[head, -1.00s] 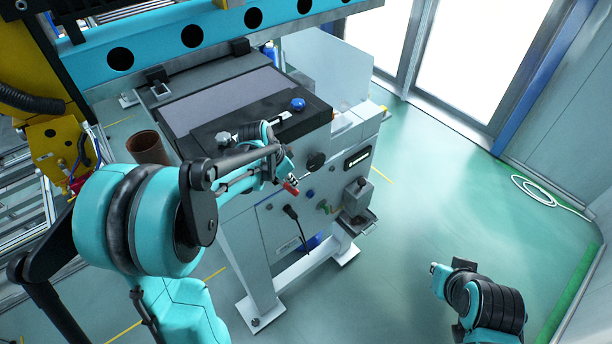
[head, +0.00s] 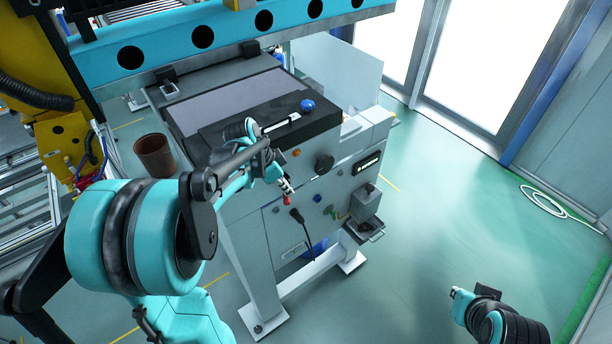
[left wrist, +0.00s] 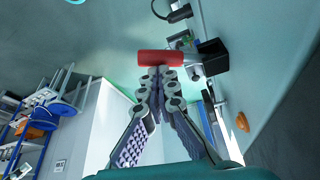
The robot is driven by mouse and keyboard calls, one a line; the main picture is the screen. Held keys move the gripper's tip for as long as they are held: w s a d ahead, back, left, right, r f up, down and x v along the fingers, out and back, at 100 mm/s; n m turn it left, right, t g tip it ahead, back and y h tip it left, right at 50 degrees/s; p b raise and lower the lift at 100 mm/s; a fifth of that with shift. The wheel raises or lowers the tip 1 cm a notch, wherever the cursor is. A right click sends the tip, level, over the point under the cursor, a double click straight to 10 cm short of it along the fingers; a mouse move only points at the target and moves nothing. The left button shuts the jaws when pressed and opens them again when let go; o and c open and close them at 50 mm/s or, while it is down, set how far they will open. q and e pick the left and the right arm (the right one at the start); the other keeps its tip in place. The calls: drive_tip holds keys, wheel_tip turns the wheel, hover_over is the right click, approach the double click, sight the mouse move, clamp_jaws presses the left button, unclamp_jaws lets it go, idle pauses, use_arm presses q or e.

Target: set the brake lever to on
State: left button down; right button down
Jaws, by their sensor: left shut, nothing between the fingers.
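The brake lever's red grip (left wrist: 160,58) shows in the left wrist view as a short red bar on a silver rod by a dark housing (left wrist: 210,58). In the head view, the red grip (head: 287,200) is small, in front of the machine's front panel. My left gripper (head: 284,188) is shut and empty. Its fingertips (left wrist: 158,72) are right at the red grip's side, touching or nearly so; the fingers do not close around it. My right arm (head: 480,308) is at the lower right; its finger state cannot be made out.
The machine's panel carries a black round knob (head: 324,163), an orange button (head: 296,153) and a black handle (head: 297,215) close below the gripper. A small tray (head: 364,230) juts out at right. Open green floor (head: 430,220) lies right of the machine.

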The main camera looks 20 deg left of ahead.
use_arm(q)
drive_tip(key=shift+a, duration=0.1)
idle(0.6)
drive_tip(key=shift+w+a, duration=0.2)
drive_tip(key=shift+w, duration=0.6)
wheel_tip(320, 180, up, 12)
drive_tip(key=p, duration=0.1)
drive_tip(key=s+d+f+n+t+y+b, duration=0.1)
drive_tip(key=s+d+f+n+b, duration=0.2)
drive_tip(key=f+b, duration=0.5)
drive_tip(key=s+d+f+n+t+y+b, duration=0.1)
drive_tip(key=s+d+f+n+b, duration=0.1)
drive_tip(key=s+d+f+b, duration=0.3)
drive_tip(key=s+d+f+n+t+y+b, duration=0.1)
drive_tip(key=s+d+f+n+t+b, duration=0.1)
drive_tip(key=s+f+b, duration=0.7)
wheel_tip(320, 180, down, 8)
drive_tip(key=shift+s+d+f+n+b, duration=0.15)
drive_tip(key=shift+d+f+n+b, duration=0.1)
drive_tip(key=shift+d+n+b, duration=0.75)
